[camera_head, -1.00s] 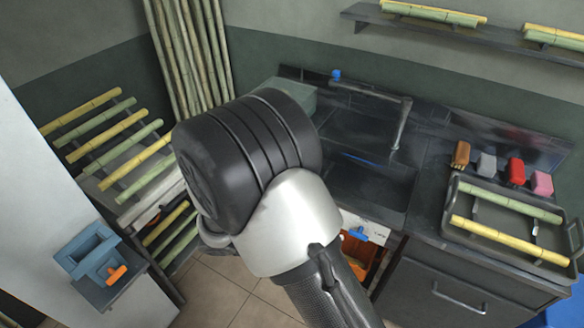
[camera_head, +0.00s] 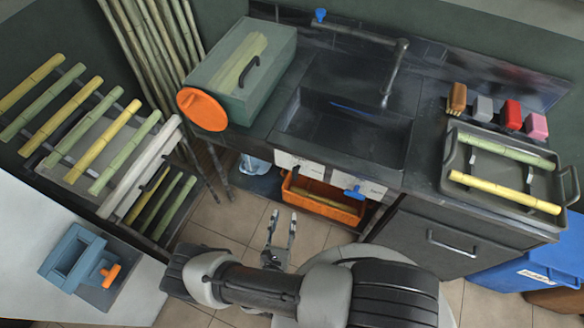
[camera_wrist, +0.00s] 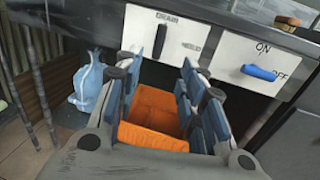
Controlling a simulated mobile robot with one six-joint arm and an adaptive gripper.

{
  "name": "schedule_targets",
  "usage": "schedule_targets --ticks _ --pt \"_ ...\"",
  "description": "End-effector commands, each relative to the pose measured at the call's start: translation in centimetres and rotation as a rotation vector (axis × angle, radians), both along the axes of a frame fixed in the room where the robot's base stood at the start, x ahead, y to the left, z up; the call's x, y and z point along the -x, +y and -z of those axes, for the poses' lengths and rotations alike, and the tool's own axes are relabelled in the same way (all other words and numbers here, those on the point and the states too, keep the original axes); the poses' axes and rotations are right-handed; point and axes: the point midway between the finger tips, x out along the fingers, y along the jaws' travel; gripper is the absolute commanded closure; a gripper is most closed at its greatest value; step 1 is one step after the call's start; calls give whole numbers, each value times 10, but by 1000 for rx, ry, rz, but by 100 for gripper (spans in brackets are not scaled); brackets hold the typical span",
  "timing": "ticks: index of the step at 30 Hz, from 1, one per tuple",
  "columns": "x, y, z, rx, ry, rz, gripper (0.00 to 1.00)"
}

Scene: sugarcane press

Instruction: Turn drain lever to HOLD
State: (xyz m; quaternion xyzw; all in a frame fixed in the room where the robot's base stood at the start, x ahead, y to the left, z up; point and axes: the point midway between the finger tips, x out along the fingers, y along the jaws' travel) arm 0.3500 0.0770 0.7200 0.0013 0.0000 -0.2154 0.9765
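The drain lever (camera_wrist: 161,41) is a dark handle on a white plate (camera_wrist: 176,22) under the counter in the wrist view. The plate reads DRAIN at the top and what looks like HOLD at the right. In the head view my gripper (camera_head: 281,226) is low, in front of the counter.
A blue lever (camera_wrist: 261,72) sits on an ON/OFF plate to the right. An orange crate (camera_head: 322,204) stands under the sink (camera_head: 342,132). A light-blue bag (camera_wrist: 87,84) is to the left. A grey-green press box (camera_head: 243,72) with an orange disc is on the counter. Open floor lies below my gripper.

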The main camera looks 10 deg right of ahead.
Motion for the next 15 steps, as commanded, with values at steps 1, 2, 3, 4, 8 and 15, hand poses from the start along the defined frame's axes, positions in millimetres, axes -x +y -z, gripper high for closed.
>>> schedule_targets --ticks 1,2,3,4,8,15 --pt "-1 -1 1 3 1 -4 63" --pt "-2 -2 2 2 2 -5 63" --pt "-4 -3 2 2 2 -4 63" --pt "-7 -4 2 3 1 -2 63" --pt "-21 -12 2 3 1 3 63" --pt "-54 -28 2 1 0 4 63"
